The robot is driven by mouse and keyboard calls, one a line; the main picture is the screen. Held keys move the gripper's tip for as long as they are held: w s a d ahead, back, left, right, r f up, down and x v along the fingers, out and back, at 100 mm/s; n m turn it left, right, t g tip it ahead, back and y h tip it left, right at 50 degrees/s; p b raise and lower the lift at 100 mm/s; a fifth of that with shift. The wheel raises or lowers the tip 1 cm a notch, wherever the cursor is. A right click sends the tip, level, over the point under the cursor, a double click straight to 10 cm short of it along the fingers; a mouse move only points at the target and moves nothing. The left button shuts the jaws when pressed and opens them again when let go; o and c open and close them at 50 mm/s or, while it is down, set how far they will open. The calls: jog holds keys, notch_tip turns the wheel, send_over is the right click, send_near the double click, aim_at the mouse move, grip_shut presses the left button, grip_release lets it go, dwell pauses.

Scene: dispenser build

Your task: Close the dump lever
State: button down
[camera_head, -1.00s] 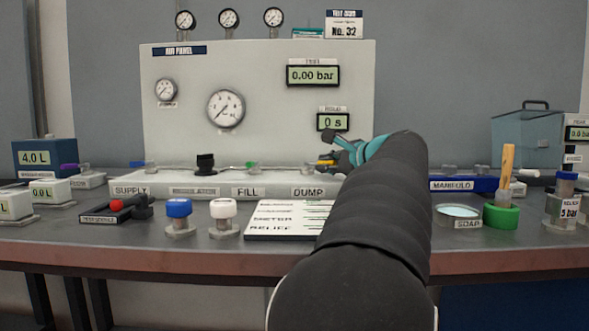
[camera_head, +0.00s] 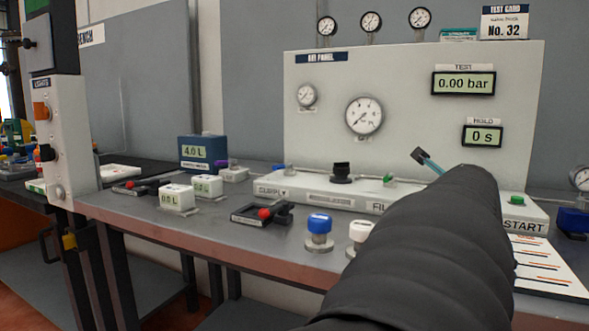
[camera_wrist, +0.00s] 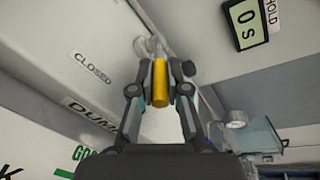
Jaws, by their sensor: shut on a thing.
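The dump lever (camera_wrist: 160,88) has a yellow handle and shows in the wrist view between the two fingers of my gripper (camera_wrist: 161,70). The fingers are shut on the handle. Its far end meets a pale metal valve fitting (camera_wrist: 146,46) on the panel base. A CLOSED label (camera_wrist: 92,68) and the DUMP label (camera_wrist: 92,117) are on the surface left of the lever. In the head view my arm hides the lever and most of the gripper; only a small dark and teal part (camera_head: 427,161) of it shows.
The air panel (camera_head: 420,165) stands behind, with its test readout (camera_head: 463,83) at 0.00 bar. A blue-capped knob (camera_head: 319,230), a red-knobbed valve (camera_head: 264,213) and small meters (camera_head: 177,198) stand on the bench to the left. A green START button (camera_head: 517,200) is at the right.

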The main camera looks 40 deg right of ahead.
jog(key=shift+w+g+p, duration=0.1)
jog(key=shift+g+p, duration=0.2)
dwell(0.4)
jog(key=c, duration=1.4)
grip_release()
jog(key=v, duration=1.2)
jog(key=shift+a+f, duration=0.1)
